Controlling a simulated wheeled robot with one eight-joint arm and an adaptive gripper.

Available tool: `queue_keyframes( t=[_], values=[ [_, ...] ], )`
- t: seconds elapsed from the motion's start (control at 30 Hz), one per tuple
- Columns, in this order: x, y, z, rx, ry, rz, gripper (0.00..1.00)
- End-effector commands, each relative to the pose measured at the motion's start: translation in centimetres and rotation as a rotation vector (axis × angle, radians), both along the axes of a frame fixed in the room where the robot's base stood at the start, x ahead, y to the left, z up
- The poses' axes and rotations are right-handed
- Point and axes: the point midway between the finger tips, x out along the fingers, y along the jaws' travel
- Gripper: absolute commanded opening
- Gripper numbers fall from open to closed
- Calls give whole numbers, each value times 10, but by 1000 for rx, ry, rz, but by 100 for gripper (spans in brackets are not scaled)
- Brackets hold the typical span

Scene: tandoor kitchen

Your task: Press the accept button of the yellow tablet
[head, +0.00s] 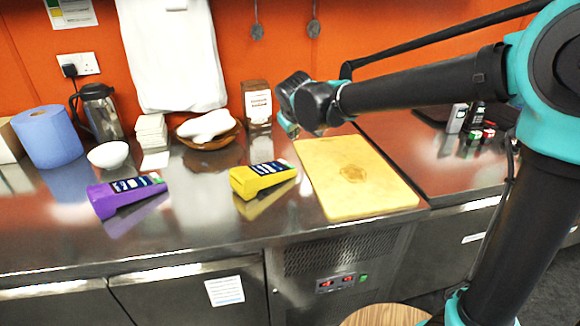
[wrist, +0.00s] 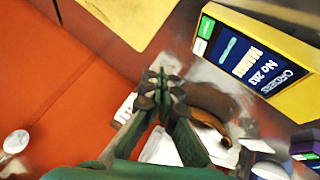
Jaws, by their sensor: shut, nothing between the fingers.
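The yellow tablet (head: 262,183) lies on the steel counter, left of the yellow cutting board. In the wrist view the yellow tablet (wrist: 300,98) is at the upper right, its dark screen reading "Orders No 203", with a green patch and a white patch at its left end.
A purple tablet (head: 105,203) lies to the left. Behind stand a wooden bowl (head: 205,141) with white cloth, a brown box (head: 257,104), a white bowl (head: 108,155) and a metal jug (head: 102,112). The cutting board (head: 393,195) is at right. The counter between the tablets is clear.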

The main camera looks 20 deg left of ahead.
Motion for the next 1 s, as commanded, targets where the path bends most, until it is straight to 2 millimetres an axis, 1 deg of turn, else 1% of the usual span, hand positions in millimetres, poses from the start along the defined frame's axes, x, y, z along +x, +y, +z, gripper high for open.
queue_keyframes(
  t=[0.4,0.6,0.8,1.0],
  values=[
    [-7,4,-52,0,0,0,0],
    [-9,5,-71,0,0,0,0],
    [-10,5,-78,0,0,0,0],
    [-10,5,-79,0,0,0,0]
  ],
)
